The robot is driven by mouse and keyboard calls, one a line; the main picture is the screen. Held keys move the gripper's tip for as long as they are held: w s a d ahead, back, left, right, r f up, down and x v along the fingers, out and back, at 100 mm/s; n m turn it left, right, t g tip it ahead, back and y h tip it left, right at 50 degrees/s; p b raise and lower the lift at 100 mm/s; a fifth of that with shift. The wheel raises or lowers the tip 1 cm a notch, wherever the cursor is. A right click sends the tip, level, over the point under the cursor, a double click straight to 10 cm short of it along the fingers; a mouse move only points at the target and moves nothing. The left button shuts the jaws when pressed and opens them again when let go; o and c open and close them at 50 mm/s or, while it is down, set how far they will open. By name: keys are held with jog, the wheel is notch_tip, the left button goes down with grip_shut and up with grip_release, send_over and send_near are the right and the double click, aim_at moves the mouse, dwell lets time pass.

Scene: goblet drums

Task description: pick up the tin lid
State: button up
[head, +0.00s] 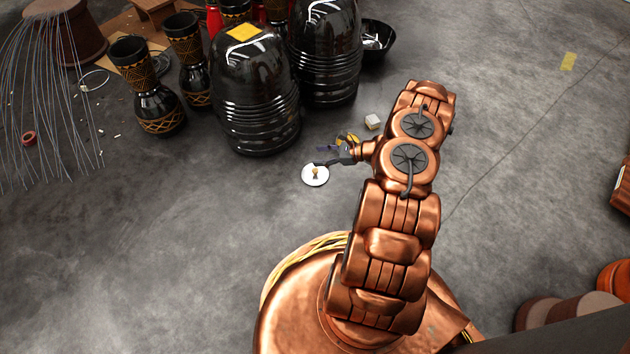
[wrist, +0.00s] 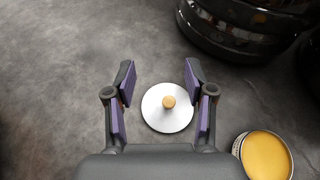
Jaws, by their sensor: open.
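The tin lid is a round white disc (head: 315,180) with a small tan knob, lying flat on the grey floor. It also shows in the wrist view (wrist: 158,122), between the finger lines and slightly right of their middle. My gripper (head: 322,156) is just above and right of the lid in the head view. In the wrist view my gripper (wrist: 160,76) is open, with purple pads on both fingers and nothing held. The fingers appear above the lid; I cannot tell the exact height gap.
A round tin with a yellow top (wrist: 266,155) stands right of the lid. Large glossy black drums (head: 256,95) stand behind it. A small pale block (head: 373,121) lies near my wrist. The floor left of the lid is clear.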

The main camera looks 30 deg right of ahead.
aim_at(316, 170)
jog(key=d+f, duration=0.1)
jog(key=f, duration=0.2)
jog(key=s+d+f+m+h+b, duration=0.1)
jog(key=f, duration=0.2)
jog(key=s+d+f+m+t+b, duration=0.1)
jog(key=f, duration=0.1)
jog(key=shift+s+d+f, duration=0.1)
jog(key=shift+s+f, duration=0.05)
jog(key=shift+f, duration=0.25)
jog(key=shift+f+m+h, duration=0.25)
jog(key=shift+m+h, duration=0.05)
jog(key=shift+b+x, duration=0.65)
jog(key=shift+x, duration=0.5)
jog(key=b+x, duration=0.1)
jog(key=x, duration=0.1)
jog(key=b+x, duration=0.2)
jog(key=shift+d+f, duration=0.2)
jog(key=shift+d, duration=0.1)
jog(key=shift+w+a+f, duration=0.1)
jog(key=shift+w+a, duration=0.3)
jog(key=shift+w, duration=0.1)
jog(key=shift+c, duration=0.4)
grip_shut()
